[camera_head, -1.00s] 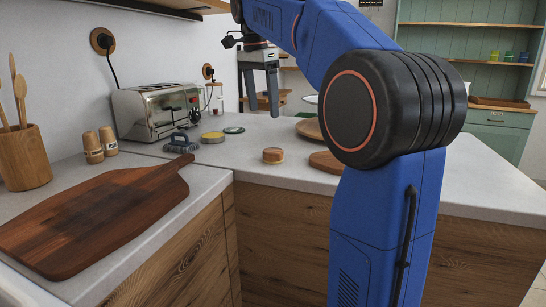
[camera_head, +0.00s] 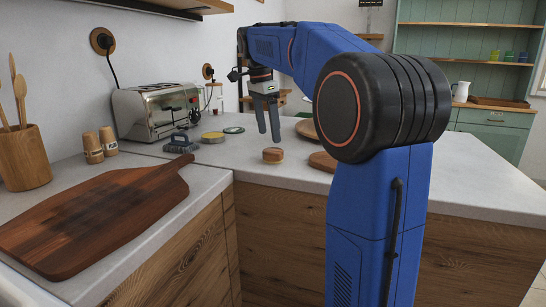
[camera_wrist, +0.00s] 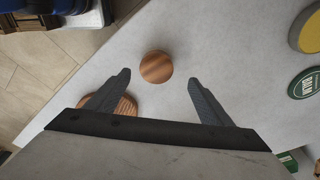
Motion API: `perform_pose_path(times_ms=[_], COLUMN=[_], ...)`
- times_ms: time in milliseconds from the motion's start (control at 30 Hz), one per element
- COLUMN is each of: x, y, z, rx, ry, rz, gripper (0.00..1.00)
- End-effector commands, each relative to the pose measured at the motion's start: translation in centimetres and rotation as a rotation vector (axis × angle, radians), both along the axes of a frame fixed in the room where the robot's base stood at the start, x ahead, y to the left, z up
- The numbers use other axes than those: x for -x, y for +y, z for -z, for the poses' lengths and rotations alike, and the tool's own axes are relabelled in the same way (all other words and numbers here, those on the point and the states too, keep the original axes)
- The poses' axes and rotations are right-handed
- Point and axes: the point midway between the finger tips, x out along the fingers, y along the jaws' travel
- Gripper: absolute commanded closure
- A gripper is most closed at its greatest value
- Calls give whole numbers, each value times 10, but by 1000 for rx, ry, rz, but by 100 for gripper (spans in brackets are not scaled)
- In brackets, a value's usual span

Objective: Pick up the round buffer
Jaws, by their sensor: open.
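The round buffer (camera_head: 273,155) is a small wooden disc with a paler lower part. It sits on the white counter near the corner edge. In the wrist view the round buffer (camera_wrist: 156,67) shows as a striped brown circle, ahead of and between the fingertips. My gripper (camera_head: 268,138) is open and empty, pointing down above the counter and the round buffer. The gripper's two fingers also show spread apart in the wrist view (camera_wrist: 157,78). Nothing hides the round buffer in either view.
A grey-blue brush (camera_head: 181,143), a yellow tin (camera_head: 212,137) and a green tin (camera_head: 234,130) lie left of the buffer. A toaster (camera_head: 158,112) stands behind. A large cutting board (camera_head: 95,215) lies front left.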

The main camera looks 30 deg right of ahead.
Motion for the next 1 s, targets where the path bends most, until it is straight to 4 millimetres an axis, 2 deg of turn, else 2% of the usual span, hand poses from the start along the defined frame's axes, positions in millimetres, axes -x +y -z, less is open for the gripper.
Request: perform_pose_path(times_ms=[100,333,600,700,967,1000], x=[0,2,9,8,8,8], y=[-2,-3,-8,-9,-9,-9], z=[12,25,60,67,69,69], rx=[0,0,0,0,0,0], ry=[1,1,1,0,0,0], rz=[0,0,0,0,0,0], gripper=[26,26,26,26,26,31])
